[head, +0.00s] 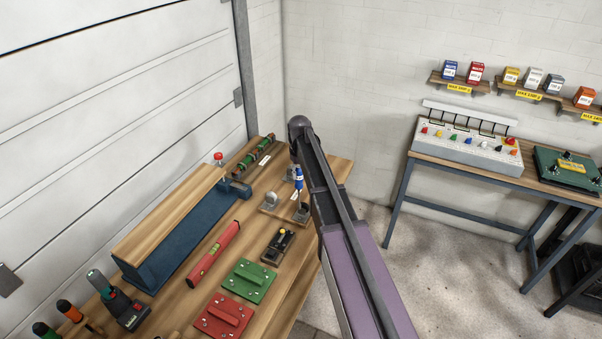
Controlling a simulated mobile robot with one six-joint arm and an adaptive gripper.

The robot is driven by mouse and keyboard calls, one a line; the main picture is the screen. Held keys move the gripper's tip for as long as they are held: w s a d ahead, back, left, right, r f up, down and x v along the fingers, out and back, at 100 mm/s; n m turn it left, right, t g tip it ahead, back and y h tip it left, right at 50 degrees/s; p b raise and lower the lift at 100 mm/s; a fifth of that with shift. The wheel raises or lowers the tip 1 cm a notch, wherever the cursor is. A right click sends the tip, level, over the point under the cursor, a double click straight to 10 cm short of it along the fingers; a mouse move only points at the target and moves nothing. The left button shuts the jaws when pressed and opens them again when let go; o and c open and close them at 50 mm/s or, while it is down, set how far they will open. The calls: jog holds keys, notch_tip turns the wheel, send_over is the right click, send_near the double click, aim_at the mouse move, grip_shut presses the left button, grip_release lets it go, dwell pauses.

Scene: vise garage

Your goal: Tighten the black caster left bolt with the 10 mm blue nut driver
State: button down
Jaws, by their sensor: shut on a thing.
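A blue nut driver (299,183) with a pale band on its handle is upright above the workbench. My gripper (297,169) is mostly hidden by my own arm; only a small dark part shows at the top of the driver, and it is shut on the handle. A black caster (302,213) stands on a wooden board (281,213), just below the driver and close to my arm. A grey caster (271,199) is on the board to its left. The caster bolts are too small to make out, and I cannot tell whether the driver tip touches one.
The workbench (190,300) also holds a blue vise (165,253), a red level (214,253), a green plate (249,281), a red plate (224,316) and a drill (121,305). A second table (470,166) stands right, with open floor between.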

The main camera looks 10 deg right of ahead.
aim_at(300, 184)
jog(key=shift+f+b, duration=2)
jog(key=shift+f, duration=0.2)
jog(key=n, duration=0.6)
jog(key=shift+d, duration=0.15)
jog(key=n, duration=0.6)
jog(key=shift+w+n, duration=0.15)
jog(key=shift+n, duration=0.15)
jog(key=shift+f, duration=0.2)
jog(key=shift+w+f+b, duration=0.1)
jog(key=shift+f+b, duration=0.25)
jog(key=shift+b, duration=0.2)
jog(key=shift+f+b, duration=0.4)
